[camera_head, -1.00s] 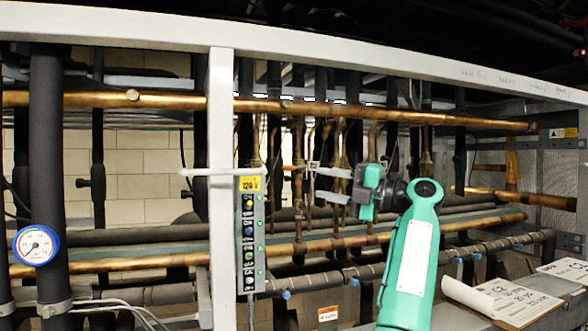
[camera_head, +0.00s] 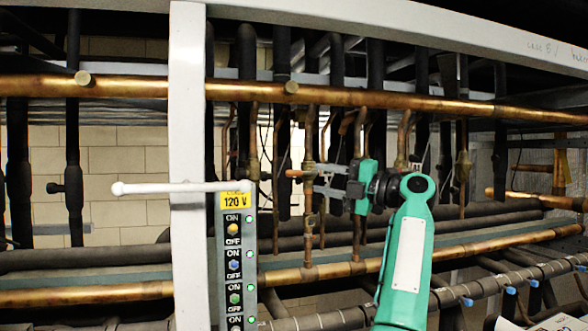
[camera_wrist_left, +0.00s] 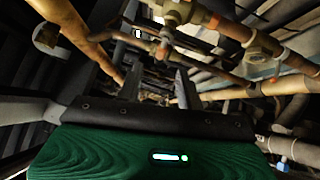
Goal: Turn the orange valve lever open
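A small orange lever (camera_head: 294,173) sits on a brass valve on a thin vertical copper pipe, near the middle of the head view. My left gripper (camera_head: 322,180) is just right of it, its grey fingers pointing left toward the valve. Contact between fingers and lever cannot be told from here. In the left wrist view the two dark fingers (camera_wrist_left: 158,72) stand apart with nothing clearly between them. Brass valve fittings (camera_wrist_left: 172,14) show above the fingers there; the lever is not clearly identifiable in that view. My right gripper is not in view.
A white post (camera_head: 187,130) and a switch panel marked 120 V (camera_head: 237,265) stand left of the valve, with a white rod (camera_head: 160,188) across them. A long copper pipe (camera_head: 400,99) runs above. Dark vertical pipes crowd behind.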

